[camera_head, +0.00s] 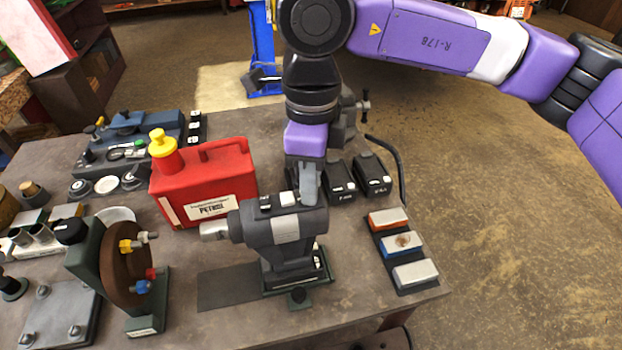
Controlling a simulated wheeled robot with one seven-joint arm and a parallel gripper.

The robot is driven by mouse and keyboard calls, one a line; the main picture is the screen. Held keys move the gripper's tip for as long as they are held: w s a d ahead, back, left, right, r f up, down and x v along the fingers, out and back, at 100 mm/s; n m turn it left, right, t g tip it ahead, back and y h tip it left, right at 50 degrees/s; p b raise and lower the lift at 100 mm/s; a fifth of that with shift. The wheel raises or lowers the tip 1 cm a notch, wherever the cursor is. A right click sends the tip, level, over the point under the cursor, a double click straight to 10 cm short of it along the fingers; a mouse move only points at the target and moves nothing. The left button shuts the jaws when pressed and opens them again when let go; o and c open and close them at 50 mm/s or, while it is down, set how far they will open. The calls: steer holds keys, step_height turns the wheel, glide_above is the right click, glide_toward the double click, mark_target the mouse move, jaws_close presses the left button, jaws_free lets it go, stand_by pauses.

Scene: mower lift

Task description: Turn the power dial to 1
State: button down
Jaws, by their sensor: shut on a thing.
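A dark grey drill-shaped machine (285,228) stands on the workbench, its light metal nose pointing left. Small black and white labelled parts (288,198) sit on its top. My gripper (309,196) points down at the right part of the machine's top, just right of these parts. It is shut, its fingers touching or very near the housing. The thing between the fingers is hidden; by its place it looks to be the power dial. No dial marking or number can be read.
A red petrol can (204,182) stands close behind left. A green stand with a brown disc (126,262) is at front left. Black battery-like blocks (371,175) lie behind right. A rack of coloured blocks (403,245) lies at the right bench edge.

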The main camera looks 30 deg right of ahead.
steer(key=shift+f+b, duration=0.1)
steer(key=shift+b, duration=0.35)
steer(key=shift+f+n+b, duration=0.1)
steer(key=shift+n+b, duration=0.5)
steer(key=shift+b, duration=0.2)
steer(key=n+b, duration=0.2)
steer(key=b, duration=0.1)
steer(key=shift+f, duration=0.1)
steer(key=n+b, duration=0.5)
steer(key=shift+n, duration=0.4)
steer(key=n+b, duration=0.1)
steer(key=n, duration=0.2)
steer(key=n+b, duration=0.1)
steer(key=n, duration=0.1)
steer(key=shift+r+n+b, duration=0.25)
steer(key=shift+n+b, duration=0.05)
steer(key=n+b, duration=0.1)
steer(key=n, duration=0.4)
steer(key=shift+r, duration=0.1)
steer(key=shift+n, duration=0.3)
